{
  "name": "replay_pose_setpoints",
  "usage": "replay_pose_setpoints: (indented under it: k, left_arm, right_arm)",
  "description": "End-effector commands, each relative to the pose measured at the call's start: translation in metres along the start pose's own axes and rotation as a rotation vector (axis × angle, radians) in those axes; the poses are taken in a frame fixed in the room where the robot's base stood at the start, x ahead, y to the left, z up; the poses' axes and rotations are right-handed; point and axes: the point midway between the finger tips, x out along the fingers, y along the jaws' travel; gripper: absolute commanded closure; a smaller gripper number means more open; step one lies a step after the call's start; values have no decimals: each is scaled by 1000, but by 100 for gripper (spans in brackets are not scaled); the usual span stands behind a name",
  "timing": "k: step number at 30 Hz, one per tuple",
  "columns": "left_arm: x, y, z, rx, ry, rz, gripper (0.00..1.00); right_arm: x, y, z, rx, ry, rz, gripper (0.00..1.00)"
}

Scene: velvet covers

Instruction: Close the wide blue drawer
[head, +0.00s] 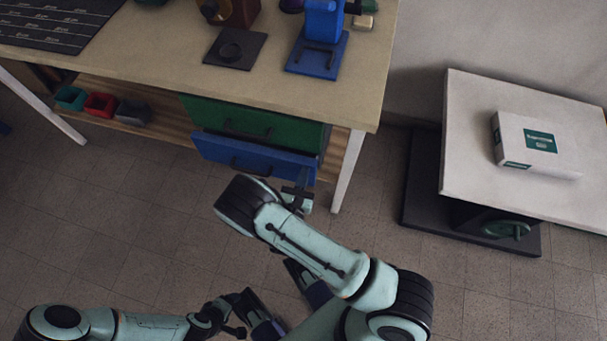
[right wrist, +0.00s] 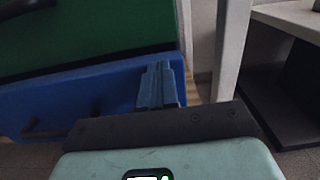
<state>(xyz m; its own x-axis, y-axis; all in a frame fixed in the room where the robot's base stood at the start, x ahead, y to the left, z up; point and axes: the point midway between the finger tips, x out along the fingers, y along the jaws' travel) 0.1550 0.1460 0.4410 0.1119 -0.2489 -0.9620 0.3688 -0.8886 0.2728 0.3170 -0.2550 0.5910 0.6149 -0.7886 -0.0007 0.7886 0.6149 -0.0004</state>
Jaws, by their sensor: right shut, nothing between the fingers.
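The wide blue drawer (head: 250,155) is under the workbench, below a green drawer (head: 235,118). Its front stands out past the green one, so it is partly open. Its dark handle shows low on the left in the right wrist view, with the blue front (right wrist: 95,95) beside it. My right gripper (head: 303,183) is shut and empty at the right end of the blue front. Its fingers (right wrist: 160,82) overlap the front in the right wrist view; I cannot tell whether they touch. My left gripper (head: 235,312) is low in the head view, away from the drawer, its fingers unclear.
The workbench (head: 150,50) has a white leg (head: 348,172) just right of the drawers. Small coloured bins (head: 100,104) sit on the lower shelf at left. A white table (head: 470,150) with a box (head: 535,145) stands at right. Tiled floor is open in front.

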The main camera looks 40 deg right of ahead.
Motion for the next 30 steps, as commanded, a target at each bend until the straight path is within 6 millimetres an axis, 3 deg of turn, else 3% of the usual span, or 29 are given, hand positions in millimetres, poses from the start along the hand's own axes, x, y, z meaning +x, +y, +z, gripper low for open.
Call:
replay_pose_setpoints:
  k: [10,17,30]
  left_arm:
    - [0,0,0,0,1,0,28]
    - [-4,2,6,1,-15,1,28]
    - [-4,2,6,2,-17,1,28]
  right_arm:
    - [2,0,0,0,-1,0,100]
    - [26,0,1,1,-3,-1,100]
    - [21,4,0,1,-1,1,100]
